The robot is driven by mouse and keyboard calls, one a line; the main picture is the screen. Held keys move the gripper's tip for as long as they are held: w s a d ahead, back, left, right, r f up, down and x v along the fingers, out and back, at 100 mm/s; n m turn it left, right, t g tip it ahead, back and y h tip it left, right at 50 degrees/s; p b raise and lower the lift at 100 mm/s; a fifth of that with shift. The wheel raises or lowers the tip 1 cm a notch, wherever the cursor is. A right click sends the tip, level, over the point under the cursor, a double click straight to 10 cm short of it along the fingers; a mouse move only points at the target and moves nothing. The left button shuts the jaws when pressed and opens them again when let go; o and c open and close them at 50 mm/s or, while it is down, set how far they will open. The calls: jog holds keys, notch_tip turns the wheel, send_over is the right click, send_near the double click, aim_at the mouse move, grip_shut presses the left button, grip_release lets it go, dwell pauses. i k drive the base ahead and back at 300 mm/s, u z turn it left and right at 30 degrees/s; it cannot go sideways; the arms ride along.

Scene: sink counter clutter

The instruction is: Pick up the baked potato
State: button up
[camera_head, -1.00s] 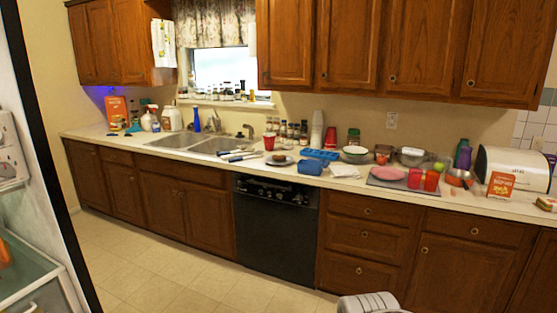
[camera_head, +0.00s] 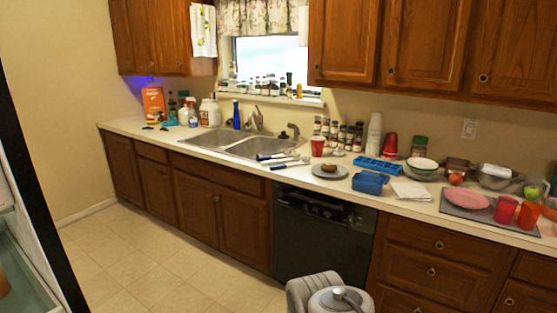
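A small brown lump that looks like the baked potato (camera_head: 329,167) sits on a dark grey plate (camera_head: 318,173) on the counter, above the left part of the black dishwasher. It is small in view, so its details are unclear. My gripper cannot be made out. Only a grey and white part of my own arm shows at the bottom edge, well below and in front of the counter.
A blue container (camera_head: 369,183) stands to the right of the plate, with a blue tray (camera_head: 378,169) behind it. Blue-handled utensils (camera_head: 278,161) lie left, near the sink (camera_head: 243,147). The floor (camera_head: 150,250) in front is clear.

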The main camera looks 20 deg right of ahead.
aim_at(328, 168)
jog(key=u, duration=0.25)
jog(key=i, duration=2.4)
jog(key=z, duration=0.35)
jog(key=i, duration=1)
